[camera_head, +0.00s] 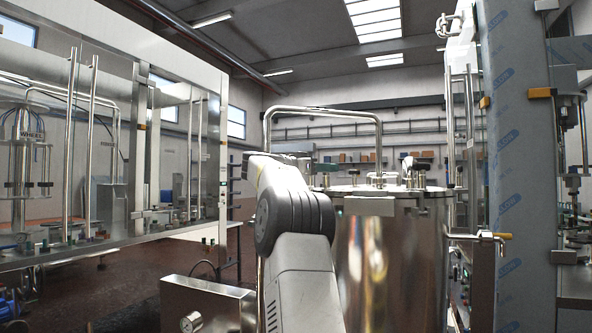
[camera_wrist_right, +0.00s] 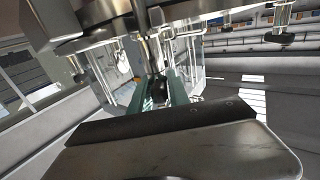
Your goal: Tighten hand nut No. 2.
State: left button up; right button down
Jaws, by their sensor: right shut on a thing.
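A shiny steel tank (camera_head: 392,260) with a flat lid stands in front of me. Small upright metal fittings, including one like a hand nut (camera_head: 408,168), stand on its lid; I can read no numbers on them. My right arm rises in front of the tank's left side and hides part of the lid. In the right wrist view, the teal fingers of my right gripper (camera_wrist_right: 160,92) are shut on a dark hand nut (camera_wrist_right: 158,87) at the end of a metal rod (camera_wrist_right: 153,52). Another hand nut (camera_wrist_right: 279,32) shows at the upper right, apart from the gripper. My left gripper is not in view.
A bent steel pipe (camera_head: 322,112) arches over the tank. A film-wrapped column (camera_head: 516,200) stands close on the right. A steel box with a gauge (camera_head: 208,303) is low on the left. A large machine frame (camera_head: 150,190) fills the left side.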

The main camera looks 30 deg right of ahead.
jog(key=shift+w+r+m+g, duration=0.15)
jog(key=shift+r+m+g, duration=0.15)
jog(key=shift+m+g, duration=0.65)
jog(key=shift+g, duration=0.55)
jog(key=shift+f, duration=0.15)
jog(key=shift+f+g, duration=0.3)
jog(key=c, duration=1.3)
grip_release()
jog(key=shift+c, duration=0.2)
jog(key=shift+a, duration=0.15)
jog(key=a, duration=0.7)
jog(key=shift+w+a, duration=0.25)
jog(key=shift+w, duration=0.2)
